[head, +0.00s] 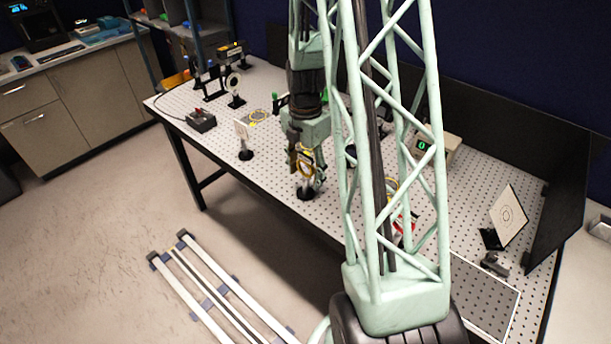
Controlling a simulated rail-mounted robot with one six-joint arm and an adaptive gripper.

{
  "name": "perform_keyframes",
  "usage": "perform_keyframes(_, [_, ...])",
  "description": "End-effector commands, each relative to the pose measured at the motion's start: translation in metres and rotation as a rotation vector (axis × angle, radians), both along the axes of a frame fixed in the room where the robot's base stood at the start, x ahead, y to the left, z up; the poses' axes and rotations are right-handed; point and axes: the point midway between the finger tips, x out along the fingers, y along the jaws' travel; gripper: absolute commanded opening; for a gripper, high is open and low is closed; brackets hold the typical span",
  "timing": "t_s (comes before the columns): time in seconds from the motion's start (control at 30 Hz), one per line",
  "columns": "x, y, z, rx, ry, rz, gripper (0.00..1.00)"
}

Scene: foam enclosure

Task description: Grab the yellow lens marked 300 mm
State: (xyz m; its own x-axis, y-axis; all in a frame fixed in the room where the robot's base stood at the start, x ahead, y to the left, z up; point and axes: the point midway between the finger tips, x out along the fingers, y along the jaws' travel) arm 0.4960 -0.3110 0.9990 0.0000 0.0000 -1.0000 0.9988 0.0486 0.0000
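A yellow-rimmed lens (306,163) stands upright on a dark post and round base on the perforated optical table (275,190). My gripper (307,168) is down at this lens, with its fingers beside or around the rim. I cannot tell whether they touch it or are closed. More yellow (392,187) shows behind my lattice column, mostly hidden. No 300 mm marking is readable on any of them.
A white card on a post (242,132) and a dark box with a red top (201,120) stand to the left. A square target plate (509,214) stands at the right. A black panel (566,190) closes the right end. Rails (215,290) lie on the floor.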

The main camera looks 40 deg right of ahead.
Motion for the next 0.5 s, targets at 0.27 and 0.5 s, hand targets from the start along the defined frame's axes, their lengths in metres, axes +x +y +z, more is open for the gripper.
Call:
perform_keyframes(0.27, [0.0,0.0,0.0,0.0,0.0,0.0,0.27])
perform_keyframes(0.5, [0.0001,-0.0001,0.0002,0.0,0.0,0.0,0.21])
